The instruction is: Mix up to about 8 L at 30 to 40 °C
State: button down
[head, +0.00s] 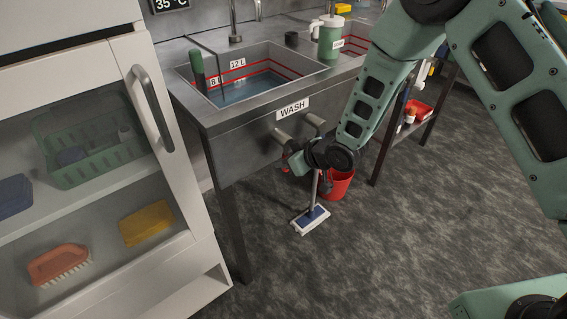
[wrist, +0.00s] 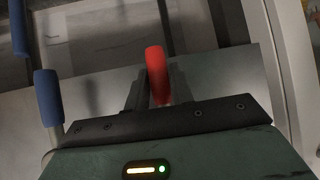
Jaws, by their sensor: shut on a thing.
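The WASH sink (head: 297,108) holds blue-tinted water (head: 245,89). Red lines run around its inner walls, labelled 8 L (head: 215,82) and 12 L (head: 237,64); the water surface looks below the lower line. A display (head: 171,4) at the top reads 35 °C. My gripper (wrist: 157,88) is shut on a red handle (wrist: 156,66) in the wrist view. A blue handle (wrist: 48,97) stands to its left, apart from the fingers. In the head view my gripper (head: 293,160) is below the sink front, partly hidden by my wrist. Grey fittings (head: 283,137) stick out above it.
A green jug (head: 330,38) stands on the counter by the second basin. A dark green upright piece (head: 197,70) stands at the sink's left corner. A glass-fronted cabinet (head: 150,95) is at left. Floor at the front is clear.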

jog(key=shift+w+d, duration=0.1)
jog(key=shift+d, duration=0.05)
dwell(0.4)
jog(key=c, duration=1.2)
grip_release()
jog(key=shift+r, duration=0.1)
jog(key=v, duration=1.7)
jog(key=shift+s, duration=0.25)
